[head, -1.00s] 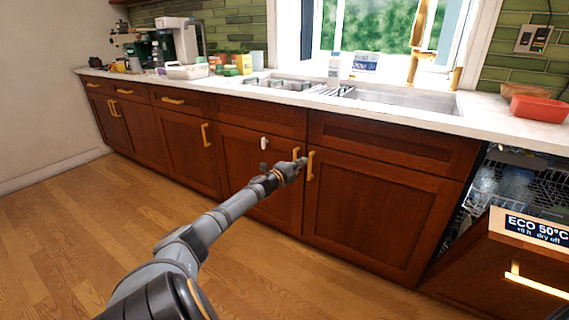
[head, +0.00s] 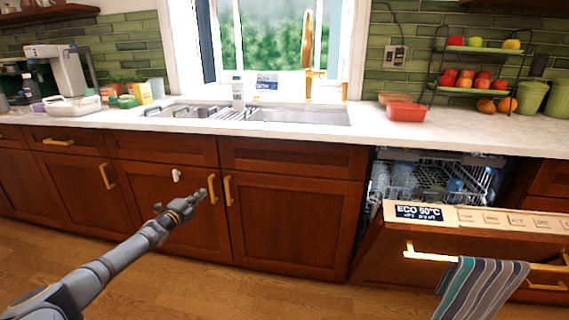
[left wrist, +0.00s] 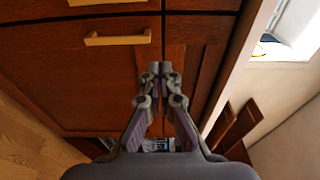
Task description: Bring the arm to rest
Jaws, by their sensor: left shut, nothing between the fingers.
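My left arm comes in from the lower left of the head view. Its gripper (head: 198,198) is in front of the brown cabinet doors below the sink, near their gold handles. In the left wrist view the two fingers of the left gripper (left wrist: 158,70) meet at the tips, shut with nothing between them. Behind them are brown cabinet fronts and a gold handle (left wrist: 117,38). My right gripper is in neither view.
The dishwasher door (head: 470,237) hangs partly open at the right, with a striped towel (head: 483,288) on its handle. The white counter (head: 455,130) holds a red container (head: 406,112) and a fruit rack (head: 478,83). Wood floor is clear in front of the cabinets.

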